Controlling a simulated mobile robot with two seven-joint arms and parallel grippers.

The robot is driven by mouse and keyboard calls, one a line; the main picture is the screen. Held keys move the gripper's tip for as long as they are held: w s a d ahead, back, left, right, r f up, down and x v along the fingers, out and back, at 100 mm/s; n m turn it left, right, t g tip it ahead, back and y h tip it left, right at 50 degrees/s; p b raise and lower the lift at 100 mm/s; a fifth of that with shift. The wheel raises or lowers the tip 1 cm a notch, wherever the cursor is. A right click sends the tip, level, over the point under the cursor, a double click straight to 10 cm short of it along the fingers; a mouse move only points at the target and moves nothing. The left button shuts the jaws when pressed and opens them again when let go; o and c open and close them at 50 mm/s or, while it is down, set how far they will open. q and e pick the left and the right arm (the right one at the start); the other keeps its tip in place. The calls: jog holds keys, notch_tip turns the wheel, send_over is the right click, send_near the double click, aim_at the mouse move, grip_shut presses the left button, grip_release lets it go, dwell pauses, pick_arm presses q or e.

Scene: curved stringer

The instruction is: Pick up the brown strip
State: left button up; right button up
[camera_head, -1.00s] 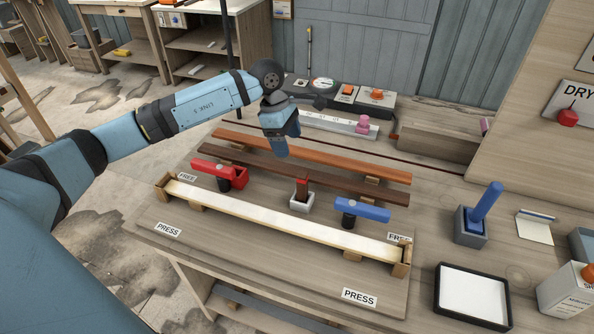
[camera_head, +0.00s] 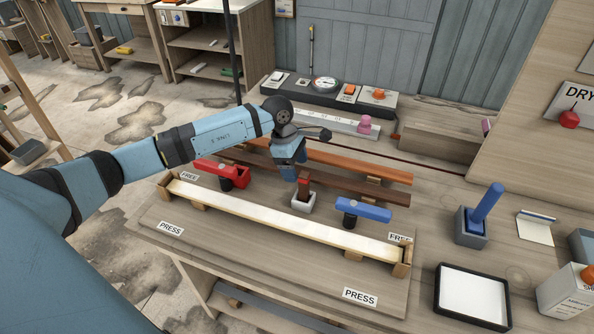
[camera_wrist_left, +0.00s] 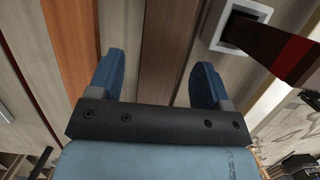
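The brown strip (camera_head: 338,187) is long and dark, lying on the bench between the orange-brown strip (camera_head: 370,168) and the pale strip. My left gripper (camera_head: 294,176) points down over the brown strip's middle and hides part of it. In the left wrist view the brown strip (camera_wrist_left: 168,45) runs between the two open fingers of my left gripper (camera_wrist_left: 158,70), with a gap on each side. The orange-brown strip (camera_wrist_left: 70,40) lies outside the fingers, to the left. My right gripper is not in view.
A white holder with a brown-handled tool (camera_head: 303,200) stands close to the left gripper. A red clamp (camera_head: 222,173) and a blue clamp (camera_head: 362,209) flank it. The pale strip (camera_head: 280,218) lies in front, between wooden blocks. A ruler bar (camera_head: 340,123) lies behind.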

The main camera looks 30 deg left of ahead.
pick_arm(q)
jog(key=c, duration=1)
jog(key=shift+c, duration=0.2)
jog(key=shift+r, duration=0.1)
